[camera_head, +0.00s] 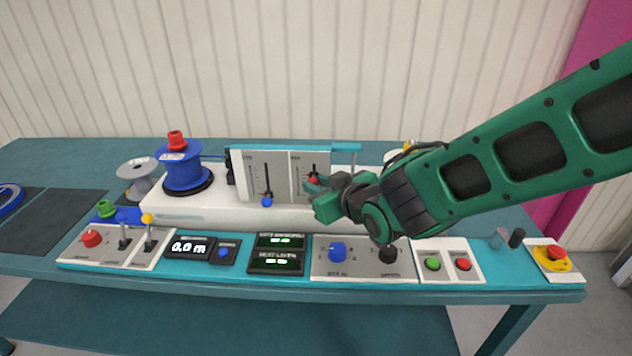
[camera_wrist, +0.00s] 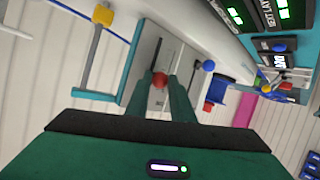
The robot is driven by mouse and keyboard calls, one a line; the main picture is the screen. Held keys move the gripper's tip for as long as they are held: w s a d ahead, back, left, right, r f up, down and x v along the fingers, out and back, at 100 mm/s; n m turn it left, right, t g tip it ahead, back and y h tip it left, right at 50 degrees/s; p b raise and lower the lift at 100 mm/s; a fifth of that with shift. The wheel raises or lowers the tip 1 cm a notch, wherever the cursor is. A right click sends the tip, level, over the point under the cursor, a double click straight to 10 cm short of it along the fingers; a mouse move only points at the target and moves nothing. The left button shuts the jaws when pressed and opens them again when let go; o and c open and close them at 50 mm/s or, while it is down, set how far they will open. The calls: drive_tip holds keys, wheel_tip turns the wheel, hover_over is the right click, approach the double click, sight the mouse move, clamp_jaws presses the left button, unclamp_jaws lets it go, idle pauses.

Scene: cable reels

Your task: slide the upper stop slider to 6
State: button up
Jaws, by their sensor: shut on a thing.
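The upright white panel (camera_head: 277,177) carries two vertical slots with slider knobs. The red slider knob (camera_head: 312,180) sits on the right slot, a little below its middle; the blue slider knob (camera_head: 267,202) sits low on the left slot. The labels and scale numbers are too small to read. My gripper (camera_head: 317,187) reaches in from the right and is shut on the red knob. In the wrist view the red knob (camera_wrist: 160,80) shows between my two green fingers, with the slot running away beyond it. The blue knob (camera_wrist: 208,66) is apart, beside the fingers.
A blue reel (camera_head: 182,168) with a red top stands left of the panel, with a grey reel (camera_head: 138,175) beyond it. Along the bench front are displays, a blue knob (camera_head: 337,252), switches, and a red emergency button (camera_head: 557,252) at far right.

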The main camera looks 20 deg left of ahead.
drive_tip(key=shift+f, duration=0.15)
drive_tip(key=o, duration=1.1)
